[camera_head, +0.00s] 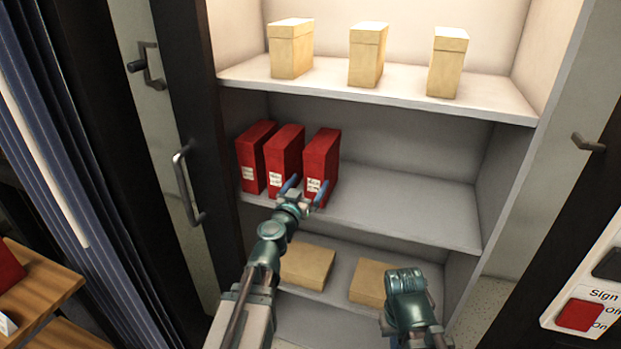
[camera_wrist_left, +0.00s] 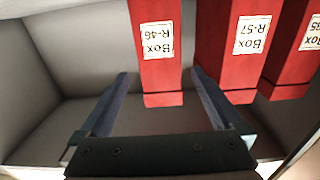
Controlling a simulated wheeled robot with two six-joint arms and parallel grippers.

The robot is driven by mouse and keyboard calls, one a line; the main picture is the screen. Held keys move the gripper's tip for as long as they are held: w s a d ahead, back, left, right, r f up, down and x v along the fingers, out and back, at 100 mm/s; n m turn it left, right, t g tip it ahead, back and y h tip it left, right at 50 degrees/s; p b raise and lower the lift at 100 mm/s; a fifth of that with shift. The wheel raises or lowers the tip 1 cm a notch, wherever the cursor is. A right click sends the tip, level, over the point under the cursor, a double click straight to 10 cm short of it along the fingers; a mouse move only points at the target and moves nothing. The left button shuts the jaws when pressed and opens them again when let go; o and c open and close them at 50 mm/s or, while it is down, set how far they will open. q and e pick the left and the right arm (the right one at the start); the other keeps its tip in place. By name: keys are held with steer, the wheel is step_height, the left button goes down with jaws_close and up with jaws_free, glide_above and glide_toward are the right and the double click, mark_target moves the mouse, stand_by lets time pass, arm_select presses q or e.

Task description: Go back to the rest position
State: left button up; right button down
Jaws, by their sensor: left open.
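My left gripper (camera_head: 308,184) is open at the front of the rightmost red box (camera_head: 322,158) on the middle shelf (camera_head: 410,210). In the left wrist view, its two fingers (camera_wrist_left: 160,76) are spread to either side of the lower end of this box, labelled R-46 (camera_wrist_left: 160,75), with gaps showing. The box stands upright on the shelf. The red box R-57 (camera_wrist_left: 240,45) stands beside it; in the head view it is the middle red box (camera_head: 284,150). My right arm shows low at the right; its jaws are not visible.
A third red box (camera_head: 256,155) stands at the left of the row. Three tan boxes (camera_head: 291,48) stand on the top shelf (camera_head: 390,92). Tan boxes (camera_head: 308,266) lie on the bottom shelf. The middle shelf is clear to the right. A door handle (camera_head: 186,185) is at left.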

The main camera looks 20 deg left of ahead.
arm_select(q)
steer(key=shift+s, duration=0.15)
steer(key=s+d+f+m+g+h, duration=0.2)
steer(key=s+d+f+g+h, duration=0.15)
steer(key=d+f, duration=0.3)
steer(key=s+d+f+m+g+h, duration=0.2)
steer(key=s+d+f+g, duration=0.1)
steer(key=d+f+g, duration=0.3)
steer(key=s+a+f+n+g+y, duration=0.25)
steer(key=s+f+g, duration=0.2)
steer(key=s, duration=0.25)
steer(key=s+a+f+n+g+y, duration=0.25)
steer(key=s+f+y, duration=0.2)
steer(key=s, duration=0.25)
steer(key=s+d+r+m+g+p, duration=0.1)
steer(key=s+d+r+m+p, duration=0.1)
steer(key=d, duration=0.3)
steer(key=s+d+r+m+g+p, duration=0.1)
steer(key=s+d+r+m+p, duration=0.1)
steer(key=d, duration=0.3)
steer(key=shift+s+y, duration=0.45)
steer(key=shift+s, duration=0.4)
steer(key=shift+d, duration=0.1)
